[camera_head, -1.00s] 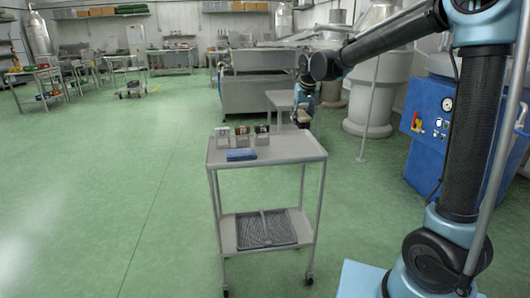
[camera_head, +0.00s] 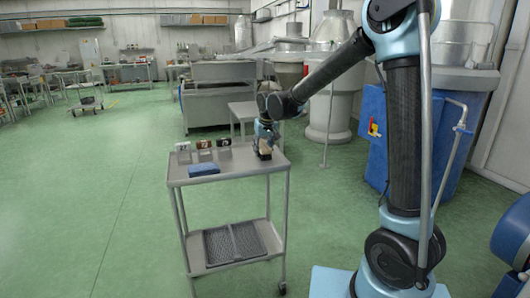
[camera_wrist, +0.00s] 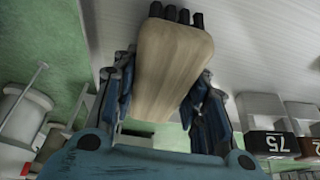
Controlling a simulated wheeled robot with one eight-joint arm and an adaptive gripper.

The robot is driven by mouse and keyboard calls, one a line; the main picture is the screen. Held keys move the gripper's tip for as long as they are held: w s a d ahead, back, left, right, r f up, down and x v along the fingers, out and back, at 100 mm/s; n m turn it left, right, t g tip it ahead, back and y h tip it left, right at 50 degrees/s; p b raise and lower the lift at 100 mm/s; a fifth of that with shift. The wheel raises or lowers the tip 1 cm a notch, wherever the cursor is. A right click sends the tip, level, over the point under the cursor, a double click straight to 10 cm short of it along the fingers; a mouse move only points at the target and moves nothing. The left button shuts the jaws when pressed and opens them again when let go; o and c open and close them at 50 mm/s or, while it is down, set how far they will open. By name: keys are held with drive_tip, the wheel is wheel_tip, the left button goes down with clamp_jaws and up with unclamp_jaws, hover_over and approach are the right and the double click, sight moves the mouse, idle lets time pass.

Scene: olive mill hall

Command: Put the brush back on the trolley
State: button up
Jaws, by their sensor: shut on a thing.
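My gripper (camera_head: 264,143) is shut on the brush (camera_head: 265,153) at the back right corner of the trolley. In the wrist view the brush (camera_wrist: 168,65) shows a pale wooden body between the two fingers (camera_wrist: 160,105), with dark bristles at the far end. The trolley (camera_head: 240,170) is a grey two-shelf cart. The brush is over or on its top; I cannot tell whether it touches. The trolley top also shows in the wrist view (camera_wrist: 255,50) as a pale surface beyond the brush.
On the trolley top stand small labelled boxes (camera_head: 205,143) at the back left, and a blue block (camera_head: 204,170) lies in front of them. A dark ribbed tray (camera_head: 235,242) is on the lower shelf. The top's front right is clear.

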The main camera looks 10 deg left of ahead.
drive_tip(key=shift+f, duration=0.35)
drive_tip(key=o, duration=1.1)
drive_tip(key=shift+f, duration=0.1)
drive_tip(key=v, duration=1.2)
drive_tip(key=shift+d, duration=0.1)
